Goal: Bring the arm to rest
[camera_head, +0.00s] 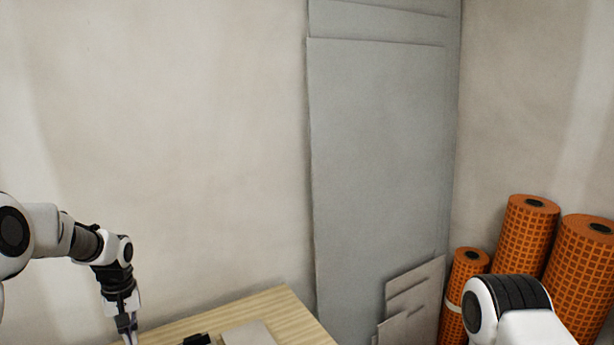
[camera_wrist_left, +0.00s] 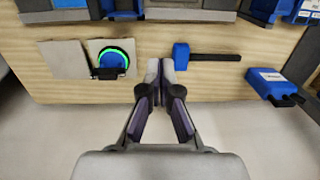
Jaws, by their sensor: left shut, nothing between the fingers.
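My left arm comes in from the left in the head view and hangs down, with its gripper (camera_head: 128,335) at the near left end of the wooden table (camera_head: 295,318). The left wrist view shows the left gripper (camera_wrist_left: 160,66) with its two fingertips together and nothing between them, over the table's edge. My right arm (camera_head: 515,305) shows at the lower right of the head view; its gripper is out of view.
In the wrist view, two grey tiles (camera_wrist_left: 62,60) lie on the wood, one under a round blue device with a green ring (camera_wrist_left: 112,58). A blue-headed mallet (camera_wrist_left: 182,56) and a blue box (camera_wrist_left: 268,84) lie right. Orange rolls (camera_head: 525,235) and grey boards (camera_head: 380,150) stand by the walls.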

